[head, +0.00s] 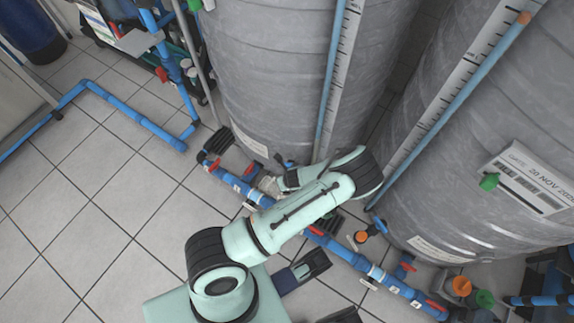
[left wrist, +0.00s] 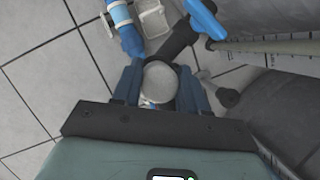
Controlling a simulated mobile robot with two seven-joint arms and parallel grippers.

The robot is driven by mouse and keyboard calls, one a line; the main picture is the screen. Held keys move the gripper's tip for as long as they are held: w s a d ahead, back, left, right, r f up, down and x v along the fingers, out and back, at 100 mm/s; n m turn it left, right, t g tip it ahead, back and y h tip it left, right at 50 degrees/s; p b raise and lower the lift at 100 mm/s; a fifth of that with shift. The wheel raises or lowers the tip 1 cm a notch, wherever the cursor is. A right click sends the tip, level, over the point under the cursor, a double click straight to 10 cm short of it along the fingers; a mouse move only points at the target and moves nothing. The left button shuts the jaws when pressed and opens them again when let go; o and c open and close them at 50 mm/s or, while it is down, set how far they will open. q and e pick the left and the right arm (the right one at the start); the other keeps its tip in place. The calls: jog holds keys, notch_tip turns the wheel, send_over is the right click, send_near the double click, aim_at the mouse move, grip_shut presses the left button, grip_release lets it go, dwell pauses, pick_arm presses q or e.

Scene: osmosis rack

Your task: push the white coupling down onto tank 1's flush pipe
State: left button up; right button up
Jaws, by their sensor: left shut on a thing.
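My left gripper (head: 288,181) reaches down at the foot of the left grey tank (head: 270,70). In the left wrist view its blue-grey fingers (left wrist: 160,92) are shut on a round, pale white coupling (left wrist: 160,80), one finger on each side. Its round top faces the camera. The flush pipe below is hidden, so I cannot tell how far the coupling sits on it. In the head view my wrist and gripper hide the coupling. My right gripper (head: 322,292) is at the bottom edge, its two dark fingers apart, with nothing visible between them.
A blue pipe (head: 335,247) with red-handled valves runs along the floor before the tanks. In the left wrist view a dark pipe (left wrist: 176,40) and a blue handle (left wrist: 206,18) lie close beyond the fingers. A second tank (head: 480,130) stands right. Tiled floor (head: 90,230) is clear at left.

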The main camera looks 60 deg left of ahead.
pick_arm(q)
jog(key=shift+p, duration=0.3)
pick_arm(e)
jog(key=shift+r, duration=0.4)
dwell(0.3)
pick_arm(q)
jog(key=shift+f, duration=0.4)
pick_arm(e)
jog(key=shift+f, duration=0.3)
pick_arm(q)
jog(key=o, duration=1.1)
jog(key=shift+c, duration=0.2)
jog(key=p+v, duration=0.1)
jog(key=v, duration=0.3)
jog(key=shift+w+r, duration=0.1)
pick_arm(e)
jog(key=w+r+t, duration=0.1)
jog(key=w+r, duration=0.3)
pick_arm(q)
jog(key=p+v, duration=0.3)
jog(key=v, duration=0.6)
jog(key=shift+p, duration=0.3)
pick_arm(e)
jog(key=s+a+r+g, duration=0.1)
jog(key=s+a+r, duration=0.2)
jog(key=s, duration=0.2)
jog(key=shift+s+a+n+y, duration=0.3)
jog(key=shift+s+y, duration=0.05)
jog(key=shift+y, duration=0.05)
